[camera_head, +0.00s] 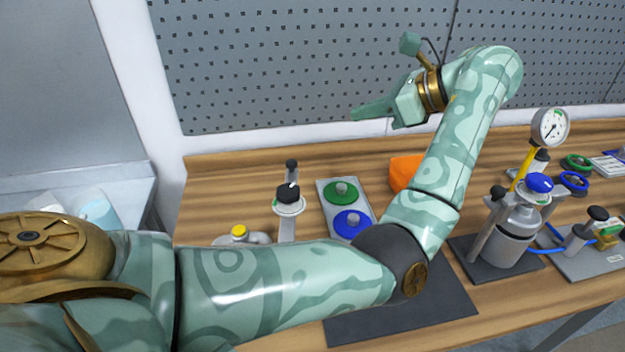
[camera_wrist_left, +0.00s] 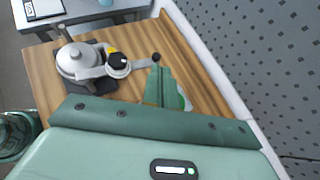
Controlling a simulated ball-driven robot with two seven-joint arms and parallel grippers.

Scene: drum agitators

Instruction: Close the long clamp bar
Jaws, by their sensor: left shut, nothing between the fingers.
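A grey bar with a black knob at its end (camera_wrist_left: 155,57) reaches out from a round grey lidded drum (camera_wrist_left: 78,58) in the left wrist view. A black round knob (camera_wrist_left: 117,61) and a yellow part sit along it. In the head view the bar (camera_head: 287,228) runs towards the back of the table, with its black end knob (camera_head: 291,164); my left forearm hides most of the drum. My left gripper (camera_head: 354,113) is shut and empty, pointing left, near the pegboard and apart from the bar. In the left wrist view its fingers (camera_wrist_left: 156,84) show below the end knob. My right gripper is not in view.
A plate with a green disc (camera_head: 341,192) and a blue disc lies right of the bar. An orange object (camera_head: 404,172) is partly behind my arm. A gauge (camera_head: 550,126) and a grey canister (camera_head: 513,232) stand at right. The pegboard (camera_head: 300,60) bounds the table's back.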

